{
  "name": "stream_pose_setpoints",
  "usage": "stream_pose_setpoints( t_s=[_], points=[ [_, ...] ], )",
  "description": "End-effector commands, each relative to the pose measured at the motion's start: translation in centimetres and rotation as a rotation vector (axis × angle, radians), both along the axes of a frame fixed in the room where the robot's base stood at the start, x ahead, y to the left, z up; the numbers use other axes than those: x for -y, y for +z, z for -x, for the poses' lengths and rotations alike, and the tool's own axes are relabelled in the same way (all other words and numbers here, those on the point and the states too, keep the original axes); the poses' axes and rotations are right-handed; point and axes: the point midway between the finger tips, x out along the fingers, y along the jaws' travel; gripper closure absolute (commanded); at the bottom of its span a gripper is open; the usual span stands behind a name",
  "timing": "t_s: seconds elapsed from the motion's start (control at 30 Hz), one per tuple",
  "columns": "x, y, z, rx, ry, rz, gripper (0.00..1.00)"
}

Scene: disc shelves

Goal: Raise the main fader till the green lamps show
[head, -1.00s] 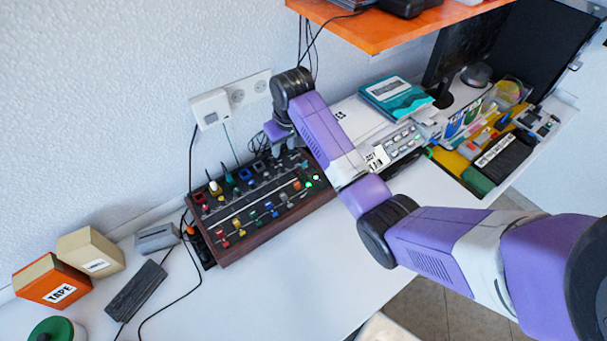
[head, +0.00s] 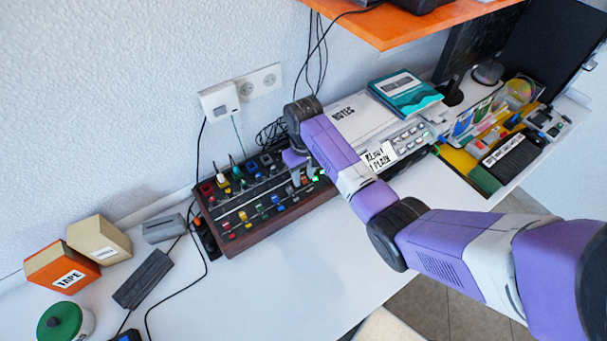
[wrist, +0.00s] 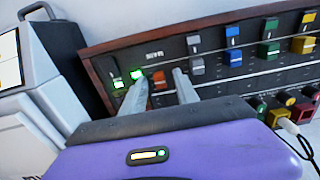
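The mixer (head: 265,232) is a dark panel in a wooden case on the desk, with rows of coloured caps. An orange fader cap (wrist: 158,79) sits near the panel's end, beside two small green lamps (wrist: 128,78), both lit. The green glow also shows in the head view (head: 315,179). My gripper (wrist: 163,82) is over the panel, its two fingers apart on either side of the orange cap with gaps visible. I cannot tell whether either finger touches it. In the head view my gripper (head: 299,176) hides part of the mixer's right end.
Grey, blue, green and yellow caps stand beside the orange one. A white device (head: 400,150) with a notes pad is close on the mixer's right. An orange shelf (head: 400,25) hangs above. Tape boxes (head: 65,268) and cables lie left. The desk front is clear.

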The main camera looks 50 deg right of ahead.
Motion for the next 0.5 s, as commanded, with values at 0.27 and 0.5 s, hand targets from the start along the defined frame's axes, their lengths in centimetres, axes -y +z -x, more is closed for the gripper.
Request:
stream_pose_setpoints(
  t_s=[0.27, 0.5],
  points=[
    [0.01, -0.07, -0.01, 0.001, 0.0, 0.0, 0.72],
    [0.01, -0.05, -0.02, 0.001, 0.0, 0.0, 1.0]
  ],
)
